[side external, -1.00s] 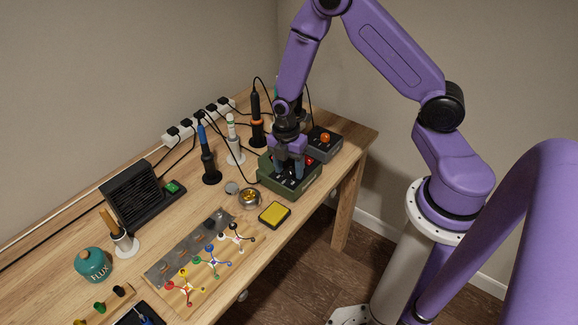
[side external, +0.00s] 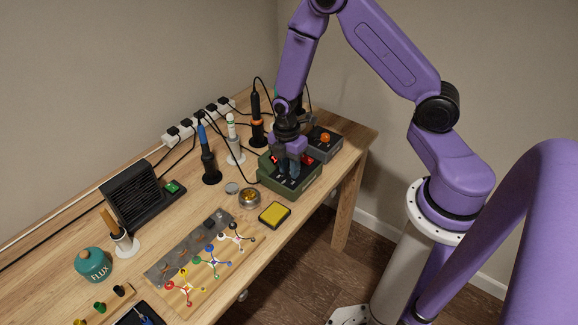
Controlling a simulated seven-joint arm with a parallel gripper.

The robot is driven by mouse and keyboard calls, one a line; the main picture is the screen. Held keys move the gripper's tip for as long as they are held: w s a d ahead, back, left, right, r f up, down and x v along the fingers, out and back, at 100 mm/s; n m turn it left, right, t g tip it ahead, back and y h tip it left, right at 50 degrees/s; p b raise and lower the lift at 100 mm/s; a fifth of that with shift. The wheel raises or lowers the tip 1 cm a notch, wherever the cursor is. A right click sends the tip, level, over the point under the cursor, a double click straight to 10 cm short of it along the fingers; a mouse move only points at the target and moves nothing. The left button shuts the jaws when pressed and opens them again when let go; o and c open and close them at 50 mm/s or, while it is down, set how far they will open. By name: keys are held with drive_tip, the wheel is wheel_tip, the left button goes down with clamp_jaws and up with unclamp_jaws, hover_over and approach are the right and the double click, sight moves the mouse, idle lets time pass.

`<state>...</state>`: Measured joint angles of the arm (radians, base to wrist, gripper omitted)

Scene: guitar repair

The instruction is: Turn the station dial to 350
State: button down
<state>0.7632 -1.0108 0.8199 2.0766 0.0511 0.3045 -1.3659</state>
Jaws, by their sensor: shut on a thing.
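The green soldering station (side external: 296,187) sits on the bench near its right end. My gripper (side external: 287,174) points down over the top of this station. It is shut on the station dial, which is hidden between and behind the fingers. A red spot shows on the station beside the fingers. The dial's setting cannot be read at this size.
A grey station (side external: 324,143) with an orange knob stands just behind the green one. Soldering irons in stands, such as the blue one (side external: 207,155), are to the left. A yellow sponge (side external: 274,214) lies in front. A power strip (side external: 199,121) runs along the back.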

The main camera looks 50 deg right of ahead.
drive_tip(key=m, duration=0.4)
drive_tip(key=shift+m, duration=0.3)
drive_tip(key=m, duration=0.3)
drive_tip(key=shift+d+m+y, duration=0.1)
drive_tip(key=shift+m+y, duration=0.2)
drive_tip(key=shift+m, duration=0.1)
drive_tip(key=m, duration=0.4)
drive_tip(key=shift+s, duration=0.1)
drive_tip(key=m, duration=0.9)
drive_tip(key=shift+s+m+t, duration=0.1)
drive_tip(key=shift+m+t, duration=0.2)
drive_tip(key=shift+t, duration=0.1)
drive_tip(key=m, duration=0.5)
drive_tip(key=shift+m, duration=0.4)
drive_tip(key=c, duration=0.8)
unclamp_jaws()
